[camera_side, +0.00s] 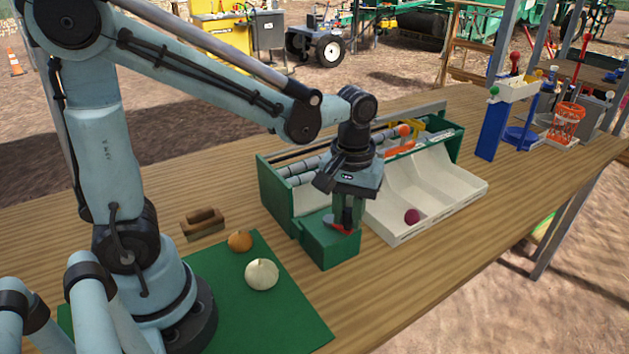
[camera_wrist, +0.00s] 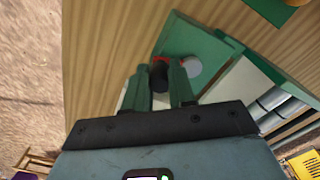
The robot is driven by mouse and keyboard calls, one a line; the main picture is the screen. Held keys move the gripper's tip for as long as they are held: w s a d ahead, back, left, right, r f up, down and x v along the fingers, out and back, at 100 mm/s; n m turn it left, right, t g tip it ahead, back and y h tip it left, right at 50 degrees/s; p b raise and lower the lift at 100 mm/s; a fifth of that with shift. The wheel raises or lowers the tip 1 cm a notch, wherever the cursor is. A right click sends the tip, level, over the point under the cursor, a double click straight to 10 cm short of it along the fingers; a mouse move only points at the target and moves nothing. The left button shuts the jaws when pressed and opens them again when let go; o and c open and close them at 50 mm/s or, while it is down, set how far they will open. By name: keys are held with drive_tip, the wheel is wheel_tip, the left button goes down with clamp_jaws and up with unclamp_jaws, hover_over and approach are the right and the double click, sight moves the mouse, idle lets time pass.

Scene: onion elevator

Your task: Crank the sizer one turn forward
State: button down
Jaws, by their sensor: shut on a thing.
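The sizer (camera_side: 275,195) is a green-sided machine with grey rollers and pale, sloped chutes (camera_side: 440,185). A green box (camera_side: 328,247) juts from its near end, and the red crank (camera_side: 333,226) sits on top of it. My gripper (camera_side: 346,224) points down over this box, shut on the crank's dark knob (camera_wrist: 160,76). In the wrist view the knob stands between the green fingers (camera_wrist: 161,84), with red of the crank (camera_wrist: 183,59) beside it. The fingers partly hide the crank. A red onion (camera_side: 412,215) lies in a chute.
A brown onion (camera_side: 240,241) and a white onion (camera_side: 262,274) lie on a green mat (camera_side: 300,318) left of the box. A wooden brush (camera_side: 203,222) lies behind them. A blue stand (camera_side: 492,130) and an orange basket (camera_side: 566,122) are far right. The table front is clear.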

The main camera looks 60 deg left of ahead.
drive_tip(key=shift+s+a, duration=0.15)
drive_tip(key=shift+s, duration=0.5)
drive_tip(key=c, duration=0.9)
unclamp_jaws()
drive_tip(key=shift+o, duration=0.2)
drive_tip(key=shift+w+d, duration=0.1)
drive_tip(key=shift+d, duration=0.1)
wheel_tip(320, 180, up, 7)
idle(0.3)
